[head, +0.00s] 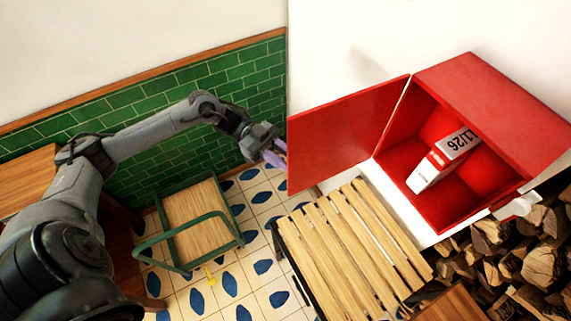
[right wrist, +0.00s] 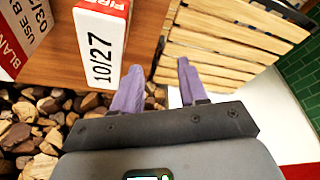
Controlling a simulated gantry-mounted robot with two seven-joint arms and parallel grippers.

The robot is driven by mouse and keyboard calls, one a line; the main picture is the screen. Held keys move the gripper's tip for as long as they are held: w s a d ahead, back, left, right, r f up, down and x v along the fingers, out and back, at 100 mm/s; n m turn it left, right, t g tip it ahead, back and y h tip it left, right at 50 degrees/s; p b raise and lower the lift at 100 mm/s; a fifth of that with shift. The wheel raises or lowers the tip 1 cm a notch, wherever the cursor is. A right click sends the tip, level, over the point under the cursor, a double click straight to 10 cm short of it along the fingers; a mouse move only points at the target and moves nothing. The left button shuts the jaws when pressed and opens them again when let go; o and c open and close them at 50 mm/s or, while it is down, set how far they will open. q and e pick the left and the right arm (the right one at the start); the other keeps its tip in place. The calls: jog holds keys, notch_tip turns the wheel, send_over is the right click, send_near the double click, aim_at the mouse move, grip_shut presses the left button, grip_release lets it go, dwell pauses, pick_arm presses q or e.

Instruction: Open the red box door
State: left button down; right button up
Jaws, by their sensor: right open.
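The red box (head: 471,88) is on the white wall at the right of the head view. Its red door (head: 345,138) stands wide open, swung out to the left, and the inside is exposed. A white and red carton (head: 443,160) marked with a date lies tilted inside. My left gripper (head: 279,156) has purple fingers and is beside the door's free left edge; whether it touches the door or how far its jaws are apart is unclear.
A slatted wooden bench (head: 350,250) stands below the door. A green-framed chair (head: 195,220) is on the tiled floor. Firewood (head: 500,255) is stacked at lower right. In the right wrist view, another carton (right wrist: 102,45) stands on a wooden surface (right wrist: 55,58).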

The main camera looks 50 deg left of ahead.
pick_arm(q)
jog(key=shift+w+a+b, duration=0.3)
jog(key=shift+w+a, duration=0.5)
jog(key=shift+a, duration=0.1)
pick_arm(e)
jog(key=shift+w+a+f, duration=0.1)
jog(key=shift+a+f, duration=0.4)
jog(key=shift+a, duration=0.05)
pick_arm(q)
jog(key=c, duration=1.4)
grip_release()
jog(key=o, duration=0.5)
jog(key=shift+w+d, duration=0.6)
jog(key=shift+s+a+r, duration=0.1)
pick_arm(e)
jog(key=shift+w+d+r, duration=0.25)
jog(key=shift+w+d, duration=0.3)
jog(key=shift+d, duration=0.05)
pick_arm(q)
jog(key=shift+s+a, duration=0.1)
jog(key=shift+a, duration=0.05)
pick_arm(e)
jog(key=shift+a, duration=0.1)
